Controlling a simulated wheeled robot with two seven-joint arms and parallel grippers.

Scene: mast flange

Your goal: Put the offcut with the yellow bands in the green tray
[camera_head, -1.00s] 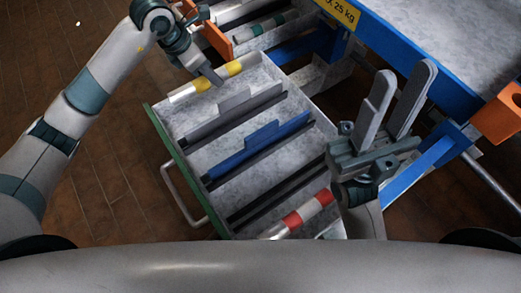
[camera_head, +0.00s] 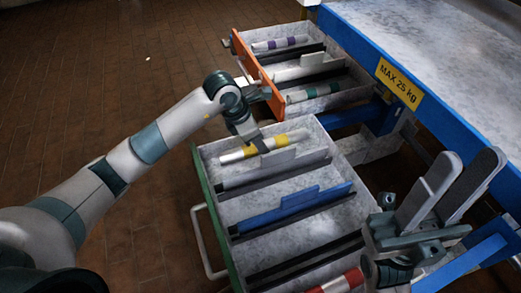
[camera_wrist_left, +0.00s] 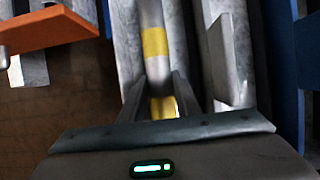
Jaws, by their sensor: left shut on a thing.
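The offcut with the yellow bands (camera_head: 232,158) is a pale bar lying in the far compartment of the green-fronted drawer (camera_head: 205,188). My left gripper (camera_head: 263,147) reaches down onto it and is shut on it between the two yellow bands. In the left wrist view the offcut (camera_wrist_left: 156,68) runs between the fingers of the left gripper (camera_wrist_left: 158,88). I cannot tell whether it is lifted off the drawer floor. My right gripper (camera_head: 472,160) is open and empty, with its fingers pointing up, at the right near the bench.
Grey and blue dividers (camera_head: 295,203) split the green-fronted drawer. A red-banded offcut (camera_head: 340,284) lies at its near end. An orange-fronted drawer (camera_head: 258,72) behind holds purple-banded (camera_head: 280,43) and green-banded (camera_head: 313,92) offcuts. A blue-edged bench (camera_head: 440,40) stands at right.

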